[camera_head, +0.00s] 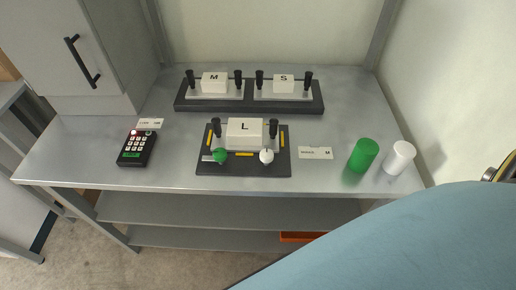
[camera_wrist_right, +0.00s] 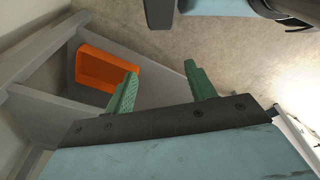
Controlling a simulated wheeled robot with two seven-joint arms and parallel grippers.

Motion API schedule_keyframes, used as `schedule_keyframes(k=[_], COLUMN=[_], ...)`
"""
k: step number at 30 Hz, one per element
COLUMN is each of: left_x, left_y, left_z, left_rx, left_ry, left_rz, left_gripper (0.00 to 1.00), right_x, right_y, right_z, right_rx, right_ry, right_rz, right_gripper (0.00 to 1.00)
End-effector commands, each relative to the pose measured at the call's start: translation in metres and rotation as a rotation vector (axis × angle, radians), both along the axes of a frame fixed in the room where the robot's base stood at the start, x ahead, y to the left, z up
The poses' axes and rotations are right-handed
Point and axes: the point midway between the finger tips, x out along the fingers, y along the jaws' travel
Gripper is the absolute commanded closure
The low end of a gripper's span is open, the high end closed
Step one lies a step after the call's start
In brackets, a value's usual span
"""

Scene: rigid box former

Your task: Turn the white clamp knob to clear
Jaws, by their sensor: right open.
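The white clamp knob (camera_head: 266,156) sits at the front right of the dark fixture plate (camera_head: 228,170) that carries the white block marked L (camera_head: 244,133). A green knob (camera_head: 220,156) sits at the front left of the same plate. My right gripper (camera_wrist_right: 160,82) shows in the right wrist view with its two green fingers apart and nothing between them. It points toward the floor and the lower shelf, away from the knob. A blue part of my arm fills the lower right of the head view. My left gripper is not in either view.
Behind the fixture, a dark base (camera_head: 250,106) holds blocks marked M and S. A black keypad (camera_head: 137,148) lies left. A green cylinder (camera_head: 362,155) and a white cylinder (camera_head: 399,157) stand right. An orange bin (camera_wrist_right: 108,70) is below the metal table (camera_head: 80,165).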

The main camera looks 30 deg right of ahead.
Motion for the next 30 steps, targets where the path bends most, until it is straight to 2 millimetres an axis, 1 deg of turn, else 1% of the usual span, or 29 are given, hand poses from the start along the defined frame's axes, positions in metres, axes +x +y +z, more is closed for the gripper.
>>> schedule_keyframes(k=[1,2,3,5,6,8,9,11,12,14,15,18,21,27,28,29,30], left_x=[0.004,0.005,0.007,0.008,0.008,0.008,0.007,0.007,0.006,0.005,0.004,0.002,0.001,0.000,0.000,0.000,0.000], left_y=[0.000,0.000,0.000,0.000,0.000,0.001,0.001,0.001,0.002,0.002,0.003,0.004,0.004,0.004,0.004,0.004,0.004], left_z=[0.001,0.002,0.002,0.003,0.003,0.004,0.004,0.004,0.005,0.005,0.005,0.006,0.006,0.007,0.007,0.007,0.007], left_rx=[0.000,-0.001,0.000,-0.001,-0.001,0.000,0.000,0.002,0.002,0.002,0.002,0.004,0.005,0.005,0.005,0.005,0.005], left_ry=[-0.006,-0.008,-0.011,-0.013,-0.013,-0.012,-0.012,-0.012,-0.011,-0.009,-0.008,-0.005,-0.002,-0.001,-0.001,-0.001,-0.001], left_rz=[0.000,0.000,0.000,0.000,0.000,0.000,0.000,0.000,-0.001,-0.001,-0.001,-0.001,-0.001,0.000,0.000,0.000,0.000], left_gripper=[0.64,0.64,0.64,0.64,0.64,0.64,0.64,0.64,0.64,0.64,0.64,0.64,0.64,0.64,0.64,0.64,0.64], right_x=[0.024,0.035,0.051,0.072,0.085,0.102,0.112,0.125,0.133,0.140,0.144,0.149,0.150,0.147,0.150,0.160,0.180], right_y=[0.003,0.004,0.006,0.009,0.010,0.012,0.013,0.014,0.014,0.014,0.014,0.014,0.014,0.012,0.011,0.010,0.008], right_z=[0.018,0.028,0.043,0.067,0.084,0.111,0.130,0.160,0.180,0.209,0.227,0.265,0.297,0.351,0.361,0.377,0.389], right_rx=[0.000,-0.001,-0.002,-0.004,-0.005,-0.008,-0.009,-0.012,-0.013,-0.016,-0.018,-0.020,-0.021,-0.024,-0.027,-0.039,-0.060], right_ry=[-0.030,-0.041,-0.058,-0.081,-0.098,-0.123,-0.139,-0.163,-0.180,-0.201,-0.215,-0.241,-0.265,-0.309,-0.330,-0.387,-0.474], right_rz=[0.002,0.003,0.004,0.005,0.005,0.004,0.001,-0.001,-0.003,-0.006,-0.009,-0.014,-0.020,-0.030,-0.030,-0.028,-0.019], right_gripper=[0.45,0.45,0.45,0.45,0.45,0.45,0.45,0.45,0.45,0.45,0.45,0.45,0.45,0.45,0.45,0.45,0.45])
